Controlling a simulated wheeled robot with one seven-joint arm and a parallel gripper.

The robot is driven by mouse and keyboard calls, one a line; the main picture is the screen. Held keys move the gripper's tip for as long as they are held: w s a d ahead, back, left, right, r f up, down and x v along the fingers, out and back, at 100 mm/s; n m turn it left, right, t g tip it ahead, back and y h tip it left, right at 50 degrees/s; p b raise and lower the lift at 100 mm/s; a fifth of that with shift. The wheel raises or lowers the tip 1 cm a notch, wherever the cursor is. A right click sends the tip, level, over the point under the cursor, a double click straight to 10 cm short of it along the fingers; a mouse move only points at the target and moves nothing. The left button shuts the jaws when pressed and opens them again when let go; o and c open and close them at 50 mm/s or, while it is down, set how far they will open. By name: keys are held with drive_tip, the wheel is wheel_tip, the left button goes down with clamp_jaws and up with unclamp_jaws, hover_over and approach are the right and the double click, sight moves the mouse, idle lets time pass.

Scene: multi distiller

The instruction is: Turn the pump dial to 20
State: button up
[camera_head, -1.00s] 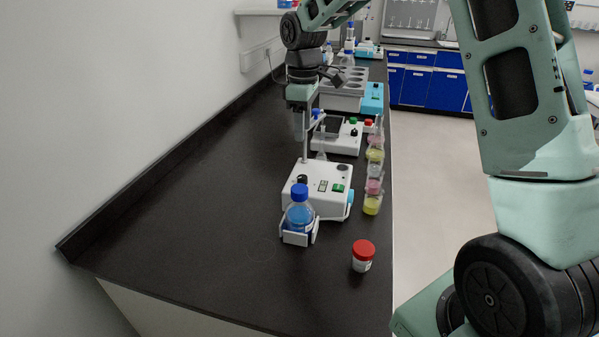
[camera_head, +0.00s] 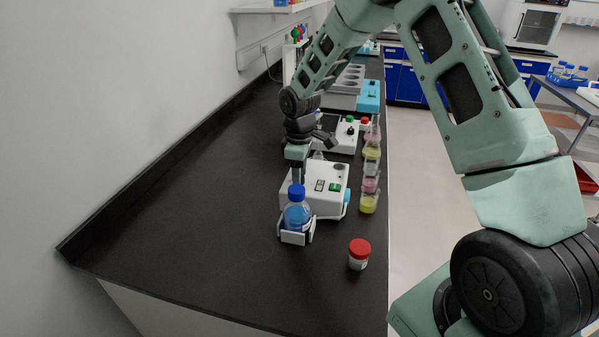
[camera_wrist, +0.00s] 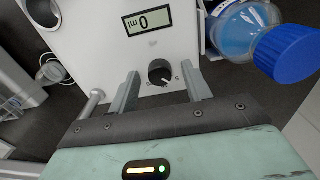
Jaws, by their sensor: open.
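The white pump box (camera_head: 326,203) stands on the black bench, behind the blue-capped bottle. In the wrist view its face (camera_wrist: 90,45) shows a display (camera_wrist: 147,22) reading 0 ml, upside down. The black pump dial (camera_wrist: 160,72) shows below the display there, its white mark pointing down and right. My gripper (camera_wrist: 160,73) is open, one finger on each side of the dial in the picture; contact is not visible. In the head view my gripper (camera_head: 298,174) points down over the left part of the pump, hiding the dial.
A bottle of blue liquid (camera_head: 296,216) sits in a holder at the pump's front, close to my gripper. A red-capped jar (camera_head: 359,254) stands front right. The bench's left is clear.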

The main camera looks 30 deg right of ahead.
drive_tip(key=c, duration=1)
drive_tip(key=m, duration=0.4)
drive_tip(key=shift+m, duration=0.3)
drive_tip(key=m, duration=0.4)
drive_tip(key=shift+m, duration=0.3)
drive_tip(key=m, duration=0.4)
drive_tip(key=shift+r+m, duration=0.1)
drive_tip(key=shift+m, duration=0.2)
drive_tip(key=shift+m+p, duration=0.4)
drive_tip(key=shift+m, duration=1.7)
